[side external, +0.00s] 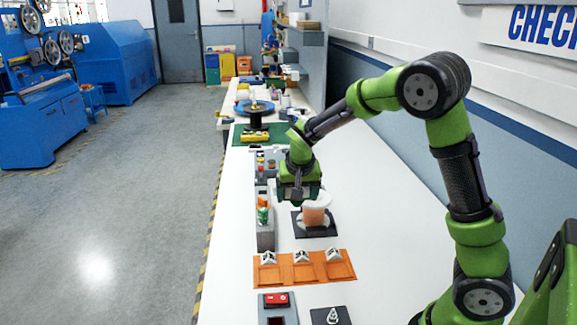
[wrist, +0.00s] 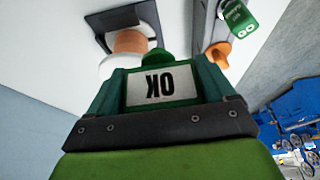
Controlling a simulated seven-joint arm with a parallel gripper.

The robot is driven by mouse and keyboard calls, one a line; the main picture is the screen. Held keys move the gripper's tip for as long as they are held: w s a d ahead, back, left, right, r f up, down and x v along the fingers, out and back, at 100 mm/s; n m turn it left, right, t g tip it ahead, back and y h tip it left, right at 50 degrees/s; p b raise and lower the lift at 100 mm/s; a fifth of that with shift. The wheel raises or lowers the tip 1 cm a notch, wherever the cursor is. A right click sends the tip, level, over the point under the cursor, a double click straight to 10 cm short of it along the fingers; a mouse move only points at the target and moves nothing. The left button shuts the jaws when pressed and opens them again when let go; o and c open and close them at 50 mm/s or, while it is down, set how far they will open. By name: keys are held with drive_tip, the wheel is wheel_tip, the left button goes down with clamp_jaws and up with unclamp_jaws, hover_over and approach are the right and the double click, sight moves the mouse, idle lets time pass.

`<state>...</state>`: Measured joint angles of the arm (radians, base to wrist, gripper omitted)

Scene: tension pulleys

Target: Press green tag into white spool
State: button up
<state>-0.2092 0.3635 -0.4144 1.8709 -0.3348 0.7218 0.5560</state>
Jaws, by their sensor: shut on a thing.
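The white spool (side external: 318,200) with an orange winding stands upright on a dark square base on the bench; in the wrist view the spool (wrist: 148,30) is partly hidden behind the tag and my gripper. My gripper (wrist: 161,88) is shut on the green tag (wrist: 150,98), which has a white face reading OK, upside down in this view. In the side view my gripper (side external: 298,198) hangs close to the spool, on its left and slightly above. The tag cannot be made out there. Whether the tag touches the spool cannot be told.
A grey stand (side external: 265,238) with green and orange pieces is left of the spool. An orange tray (side external: 304,269) with several white parts lies in front, with a red-switch box (side external: 276,300) nearer. The bench is bare to the right.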

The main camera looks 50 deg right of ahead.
drive_tip(key=d+r+m+g+h, duration=0.1)
drive_tip(key=d+r+m, duration=0.3)
drive_tip(key=d+r, duration=0.4)
wheel_tip(320, 180, down, 8)
drive_tip(key=shift+f, duration=0.15)
drive_tip(key=shift+d+f, duration=0.1)
drive_tip(key=shift+f, duration=0.25)
idle(1.5)
drive_tip(key=shift+f, duration=0.75)
drive_tip(key=shift+r, duration=0.4)
idle(0.6)
drive_tip(key=shift+f, duration=0.35)
drive_tip(key=shift+r, duration=0.3)
idle(0.8)
